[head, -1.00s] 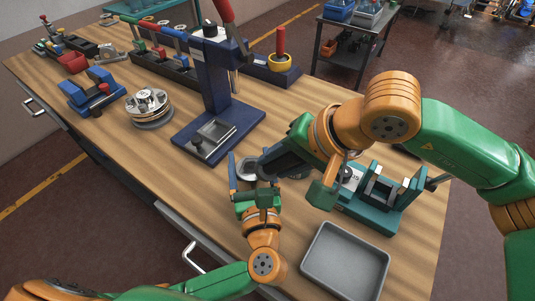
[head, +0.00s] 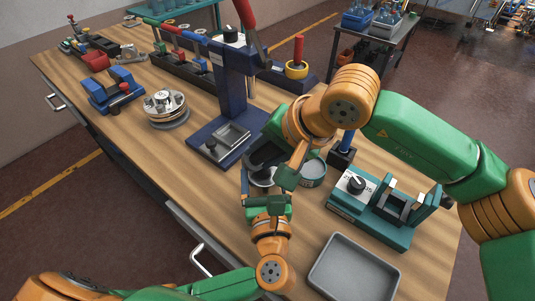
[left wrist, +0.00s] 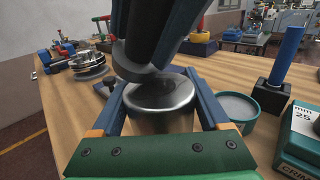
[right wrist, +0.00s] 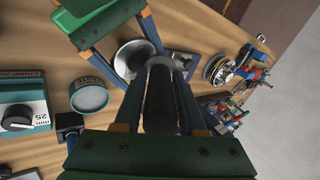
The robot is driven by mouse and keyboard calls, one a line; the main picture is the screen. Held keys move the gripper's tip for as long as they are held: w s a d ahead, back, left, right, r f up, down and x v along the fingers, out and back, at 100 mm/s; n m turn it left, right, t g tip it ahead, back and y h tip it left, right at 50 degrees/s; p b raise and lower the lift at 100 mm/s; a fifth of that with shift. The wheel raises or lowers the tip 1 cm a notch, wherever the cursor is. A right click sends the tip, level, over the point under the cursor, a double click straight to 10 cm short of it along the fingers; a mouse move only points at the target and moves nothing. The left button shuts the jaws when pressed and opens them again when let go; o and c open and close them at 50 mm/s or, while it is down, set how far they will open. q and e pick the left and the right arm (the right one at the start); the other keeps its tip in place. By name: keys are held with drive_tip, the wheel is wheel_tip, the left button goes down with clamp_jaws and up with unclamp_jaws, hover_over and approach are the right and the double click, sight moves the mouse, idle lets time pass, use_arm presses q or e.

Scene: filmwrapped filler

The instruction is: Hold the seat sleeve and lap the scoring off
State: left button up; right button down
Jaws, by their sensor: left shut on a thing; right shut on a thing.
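The seat sleeve (left wrist: 160,100), a shiny metal cylinder, sits between the fingers of my left gripper (head: 264,182), which is shut on it low over the bench. Its round top also shows in the right wrist view (right wrist: 130,60). My right gripper (right wrist: 163,100) is shut on a dark cylindrical lapping tool (right wrist: 161,105). In the left wrist view the tool's dark end (left wrist: 140,70) hangs over the sleeve's top and hides part of it. I cannot tell whether they touch. In the head view my right gripper hides most of the tool and sleeve.
A teal-sided tin of grey material (head: 313,171) and a blue post on a black base (head: 345,148) stand right of the grippers. Further right is a teal dial fixture (head: 380,207). An empty grey tray (head: 355,266) is in front; a blue press (head: 230,90) stands behind.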

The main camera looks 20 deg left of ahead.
drive_tip(key=shift+r, duration=0.1)
drive_tip(key=shift+r, duration=2.95)
drive_tip(key=shift+r, duration=1.5)
drive_tip(key=shift+f, duration=0.1)
